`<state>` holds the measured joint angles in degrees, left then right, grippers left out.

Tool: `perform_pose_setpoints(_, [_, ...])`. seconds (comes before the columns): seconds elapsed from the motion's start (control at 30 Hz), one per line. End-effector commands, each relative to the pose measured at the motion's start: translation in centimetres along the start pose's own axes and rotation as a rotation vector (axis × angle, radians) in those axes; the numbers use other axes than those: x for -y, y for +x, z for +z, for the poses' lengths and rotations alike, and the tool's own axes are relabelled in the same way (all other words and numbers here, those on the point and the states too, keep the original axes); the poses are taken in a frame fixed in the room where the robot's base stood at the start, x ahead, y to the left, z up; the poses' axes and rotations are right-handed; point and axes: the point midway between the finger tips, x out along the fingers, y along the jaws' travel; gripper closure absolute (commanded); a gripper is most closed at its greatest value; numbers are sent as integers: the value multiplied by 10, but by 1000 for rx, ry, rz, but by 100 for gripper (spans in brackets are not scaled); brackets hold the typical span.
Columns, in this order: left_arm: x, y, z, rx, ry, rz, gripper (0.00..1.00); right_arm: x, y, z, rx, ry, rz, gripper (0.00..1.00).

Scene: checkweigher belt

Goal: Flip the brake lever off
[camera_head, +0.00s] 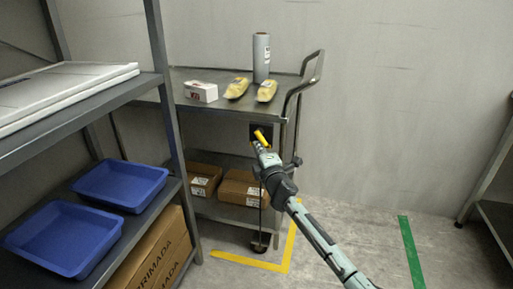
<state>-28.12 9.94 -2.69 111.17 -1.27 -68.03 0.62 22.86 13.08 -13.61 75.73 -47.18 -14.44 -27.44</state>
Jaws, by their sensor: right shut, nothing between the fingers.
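The yellow brake lever (260,135) sits on a dark plate (268,129) at the front right of the grey metal cart (225,106), under its top. It is tilted, its upper end leaning left. My right gripper (260,146) is just below the lever, at the end of my arm coming from the lower right. Its fingers are shut with nothing between them. The fingertips look very close to the lever's lower end; I cannot tell whether they touch. The gripper and arm hide part of the cart's lower right side. My left gripper is not in view.
A white box (201,91), two yellow packs (237,88) (267,90) and a grey cylinder (261,57) stand on the cart. Cardboard boxes (240,188) are on its lower shelf. A shelf with blue trays (120,183) stands left. Floor at right is clear.

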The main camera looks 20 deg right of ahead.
Motion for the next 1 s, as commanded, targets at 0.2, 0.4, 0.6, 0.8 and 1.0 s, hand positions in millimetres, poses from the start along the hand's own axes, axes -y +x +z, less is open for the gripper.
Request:
perform_pose_setpoints(0.2, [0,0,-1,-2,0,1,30,-1,-1,5,6,-1,0,100])
perform_pose_setpoints(0.4, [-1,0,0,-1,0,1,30,-2,-1,6,6,0,1,100])
perform_pose_setpoints(0.6, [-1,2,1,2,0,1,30,-2,-1,6,6,0,2,100])
perform_pose_setpoints(0.8, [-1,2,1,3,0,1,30,-2,0,6,7,0,2,100])
perform_pose_setpoints(1.0, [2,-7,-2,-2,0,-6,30,4,1,7,7,0,2,100])
